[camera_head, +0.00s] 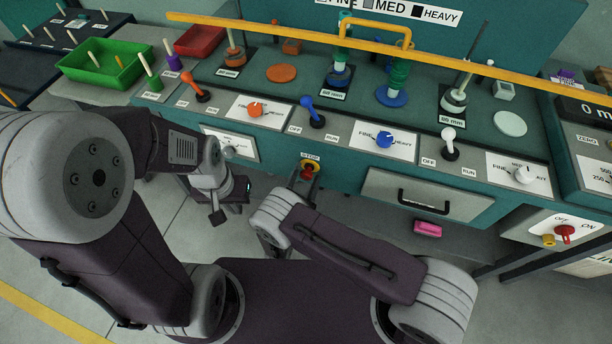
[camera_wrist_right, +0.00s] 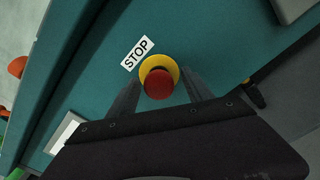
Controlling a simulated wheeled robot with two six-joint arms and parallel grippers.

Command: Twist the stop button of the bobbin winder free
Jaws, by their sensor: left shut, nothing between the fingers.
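The stop button (camera_head: 307,170) is a red knob on a yellow collar on the teal front of the bench, under a STOP label. In the right wrist view the red knob (camera_wrist_right: 158,84) is near the middle, with the yellow collar around it. My right gripper (camera_head: 305,181) is at the button. In its wrist view the right gripper (camera_wrist_right: 162,88) is open, one finger on each side of the knob, with gaps showing. I cannot tell how far the fingertips reach past it. My left gripper (camera_head: 217,215) is shut and empty, left of the button.
Blue (camera_head: 312,112), orange (camera_head: 196,88) and white (camera_head: 450,143) levers and several dials line the bench panel. A drawer (camera_head: 425,195) is right of the button. A red switch (camera_head: 565,232) sits at far right. A yellow rail (camera_head: 400,50) crosses above the bench.

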